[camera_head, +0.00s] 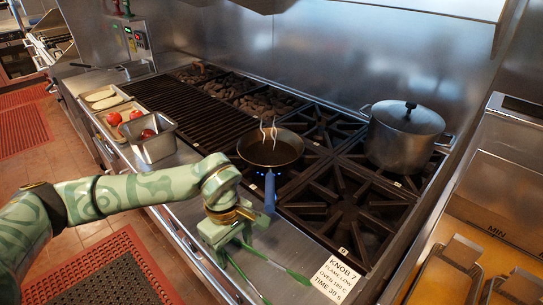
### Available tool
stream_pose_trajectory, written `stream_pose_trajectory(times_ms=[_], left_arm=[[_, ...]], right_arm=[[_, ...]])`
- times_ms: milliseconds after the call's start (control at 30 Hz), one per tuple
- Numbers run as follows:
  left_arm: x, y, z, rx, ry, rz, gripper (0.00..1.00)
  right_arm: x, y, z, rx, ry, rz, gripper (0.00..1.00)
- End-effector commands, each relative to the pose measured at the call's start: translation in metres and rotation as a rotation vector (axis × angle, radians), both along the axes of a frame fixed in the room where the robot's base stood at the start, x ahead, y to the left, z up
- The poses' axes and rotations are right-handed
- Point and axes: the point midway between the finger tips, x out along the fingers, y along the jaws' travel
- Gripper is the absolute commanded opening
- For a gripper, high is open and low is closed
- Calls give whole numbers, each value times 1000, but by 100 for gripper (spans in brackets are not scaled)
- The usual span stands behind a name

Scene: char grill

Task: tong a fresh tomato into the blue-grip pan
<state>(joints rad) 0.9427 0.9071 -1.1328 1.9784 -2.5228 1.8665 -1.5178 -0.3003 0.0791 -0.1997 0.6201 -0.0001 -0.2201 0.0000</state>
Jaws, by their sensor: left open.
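The blue-grip pan (258,151) sits on a front burner in the middle, its blue handle (270,191) pointing toward the front edge. Pale wisps rise from it, and a blue flame shows under it. Red tomatoes (114,118) lie in the middle steel bin at the left, and another red item (147,134) lies in the nearest bin. My left gripper (240,243) is open, low over the front ledge, beside the handle's end. Two thin green prongs (285,270) spread from it; I cannot tell whether they are tongs or its fingers. My right gripper is out of view.
A lidded steel pot (403,137) stands on the back right burner. A grill grate (179,107) lies behind the bins (161,153). A white card (335,279) is at the front edge. Fryer baskets (461,252) are at the right. The near right burner (345,207) is empty.

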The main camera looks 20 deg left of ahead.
Motion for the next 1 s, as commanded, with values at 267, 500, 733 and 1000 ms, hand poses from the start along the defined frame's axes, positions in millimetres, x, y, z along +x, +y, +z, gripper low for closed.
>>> stream_pose_trajectory(times_ms=[267, 500, 733, 1000], left_arm=[[0, 0, 1, 0, 0, 0, 32], [0, 0, 1, 0, -1, 0, 32], [0, 0, 21, 1, -5, -1, 32], [1, 0, 63, 0, -5, 1, 32]], right_arm=[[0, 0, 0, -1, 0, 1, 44], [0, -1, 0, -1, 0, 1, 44], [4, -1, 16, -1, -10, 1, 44], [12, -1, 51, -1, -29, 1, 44]])
